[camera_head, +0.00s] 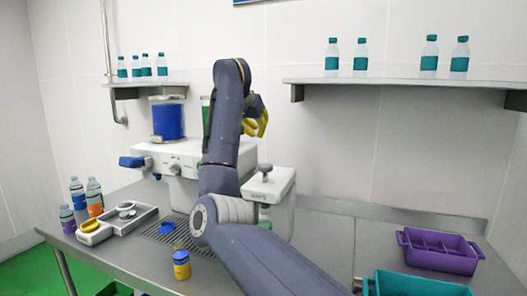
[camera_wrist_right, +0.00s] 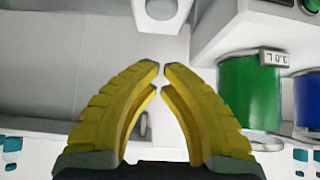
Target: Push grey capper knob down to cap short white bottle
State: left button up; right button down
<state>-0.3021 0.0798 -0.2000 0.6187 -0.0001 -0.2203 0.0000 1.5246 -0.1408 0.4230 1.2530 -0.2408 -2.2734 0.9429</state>
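The grey capper knob (camera_head: 265,168) stands on a short stem on top of the white capper head (camera_head: 268,185), right of my forearm in the head view. My right gripper (camera_head: 260,116) has yellow fingers and is above and behind the knob, clear of it. In the right wrist view the fingertips (camera_wrist_right: 160,72) come together with only a thin gap and nothing between them. My left gripper is out of view.
A blue tank (camera_head: 168,118) and a green tank (camera_wrist_right: 248,92) stand on the machine. A yellow jar (camera_head: 181,265) with a blue lid is on the steel table, beside a drip grate. A purple crate (camera_head: 440,250) and a teal crate (camera_head: 415,285) are at right. Shelves with bottles (camera_head: 360,57) are above.

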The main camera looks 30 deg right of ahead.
send_over(262, 166)
jog(key=d, duration=0.2)
jog(key=f, duration=0.7)
jog(key=shift+w+a+f, duration=0.1)
jog(key=shift+w+f, duration=0.05)
jog(key=shift+w, duration=0.2)
notch_tip(262, 166, down, 2)
jog(key=shift+a+f, duration=0.1)
jog(key=shift+a, duration=0.05)
jog(key=shift+f, duration=0.75)
jog(key=shift+f, duration=2.55)
jog(key=shift+s, duration=0.1)
jog(key=shift+a, duration=0.1)
notch_tip(262, 166, up, 5)
jog(key=shift+r, duration=0.1)
jog(key=v, duration=1)
